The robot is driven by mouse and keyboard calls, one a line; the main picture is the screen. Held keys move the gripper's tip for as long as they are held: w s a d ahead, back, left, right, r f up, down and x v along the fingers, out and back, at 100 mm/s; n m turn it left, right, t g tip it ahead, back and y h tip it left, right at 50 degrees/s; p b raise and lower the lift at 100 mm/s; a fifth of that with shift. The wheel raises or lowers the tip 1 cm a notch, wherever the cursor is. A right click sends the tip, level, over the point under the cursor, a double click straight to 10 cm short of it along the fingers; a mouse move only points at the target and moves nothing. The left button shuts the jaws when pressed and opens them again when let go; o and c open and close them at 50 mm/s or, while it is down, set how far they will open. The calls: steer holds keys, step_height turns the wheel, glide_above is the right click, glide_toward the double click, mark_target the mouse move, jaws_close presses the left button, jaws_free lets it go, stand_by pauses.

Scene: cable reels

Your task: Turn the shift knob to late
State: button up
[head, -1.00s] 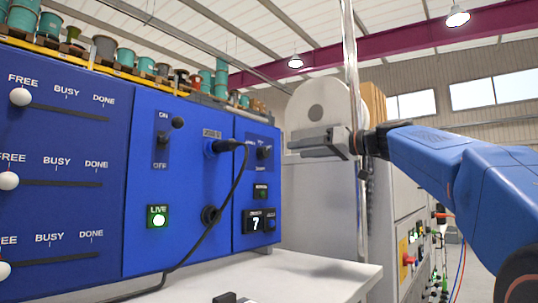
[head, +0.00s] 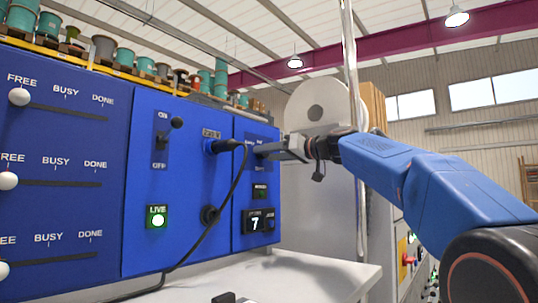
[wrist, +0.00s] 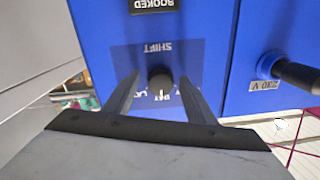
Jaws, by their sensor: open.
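The shift knob (wrist: 160,85) is a small black round knob with a pale mark, on the blue panel below the upside-down word SHIFT in the wrist view. My gripper (wrist: 155,85) is open, with one finger on each side of the knob; I cannot tell whether either touches it. The position labels around the knob are mostly hidden by the fingers and knob. In the head view my gripper (head: 266,151) reaches the right blue panel (head: 244,185) from the right and covers the knob.
A black plug (head: 222,146) with a hanging cable sits left of the gripper; it also shows in the wrist view (wrist: 295,73). Below are a display reading 7 (head: 254,223) and a white shelf (head: 320,275). A toggle (head: 176,123) and green LIVE light (head: 157,217) are further left.

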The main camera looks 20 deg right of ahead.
steer(key=c, duration=1)
steer(key=shift+c, duration=0.2)
steer(key=m, duration=1.1)
steer(key=shift+a+r+m, duration=0.1)
steer(key=shift+a+m, duration=0.1)
steer(key=shift+m, duration=0.5)
